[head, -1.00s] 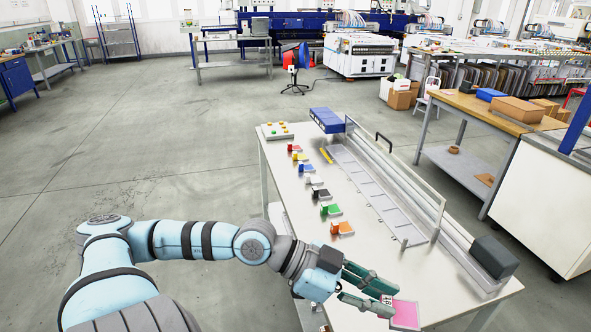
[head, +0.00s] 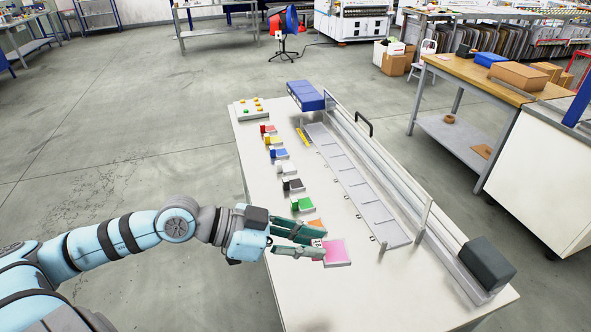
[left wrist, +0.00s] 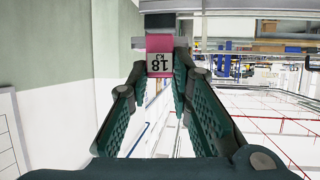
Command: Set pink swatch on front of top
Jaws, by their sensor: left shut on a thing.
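The pink swatch (head: 337,252) is a flat pink square on a pale backing, with a small numbered tag at its near end. My left gripper (head: 318,246) is shut on that tag end, and the swatch sticks out beyond the fingertips to the right. In the left wrist view the swatch (left wrist: 160,42) shows edge-on between the fingertips (left wrist: 160,72), its tag reading 18 upside down. The swatch appears over the white table top (head: 330,295); its height above it is hard to tell. The right gripper is out of view.
Several colored swatches stand in a row, including green (head: 303,204) and orange (head: 315,224), the orange one partly behind my gripper. A segmented grey tray (head: 360,190) and a rail with a dark block (head: 487,262) lie right. The table's near part is bare.

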